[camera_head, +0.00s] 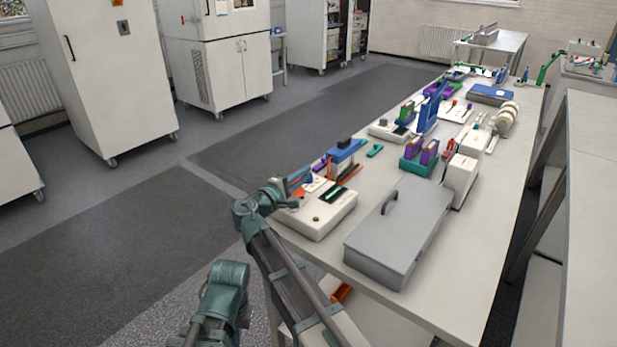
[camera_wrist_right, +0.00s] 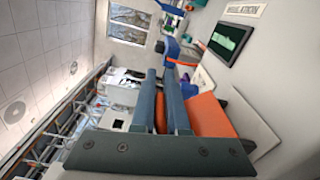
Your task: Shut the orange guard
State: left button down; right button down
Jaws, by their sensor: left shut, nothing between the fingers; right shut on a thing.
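The battery cycler (camera_head: 318,222) is a white box with a dark green display on the near left of the table. Its display (camera_wrist_right: 229,42) also shows in the right wrist view. The orange guard (camera_wrist_right: 208,116) is a flat orange piece beside the cycler's display side in that view; only a small orange part (camera_head: 297,193) shows in the head view. My right gripper (camera_head: 301,178) is at the cycler's left end. Its two fingers (camera_wrist_right: 166,80) are shut on the orange guard, with orange showing between them. How far the guard is swung is hard to tell.
A grey lidded case (camera_head: 402,232) stands right of the cycler. A blue and white device (camera_head: 345,152) with orange parts stands behind it. Several other instruments line the white table (camera_head: 480,230) further back. The floor left of the table is clear.

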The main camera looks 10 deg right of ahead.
jog(key=n, duration=0.1)
jog(key=w+a+f+n, duration=0.1)
jog(key=n, duration=0.1)
jog(key=n+b, duration=0.1)
jog(key=shift+w+a+f+n, duration=0.15)
jog(key=shift+w+f+n, duration=0.05)
jog(key=shift+w+n, duration=0.1)
jog(key=shift+w+a+f+n+b, duration=0.15)
jog(key=shift+f+n+b, duration=0.1)
jog(key=shift+n, duration=0.5)
jog(key=shift+w+a+f+n+b, duration=0.1)
jog(key=shift+w+f+n+b, duration=0.15)
jog(key=shift+n, duration=0.45)
jog(key=shift+w+a+f+n+b, duration=0.15)
jog(key=shift+f+n+b, duration=0.1)
jog(key=shift+n, duration=0.5)
jog(key=c, duration=1.2)
grip_release()
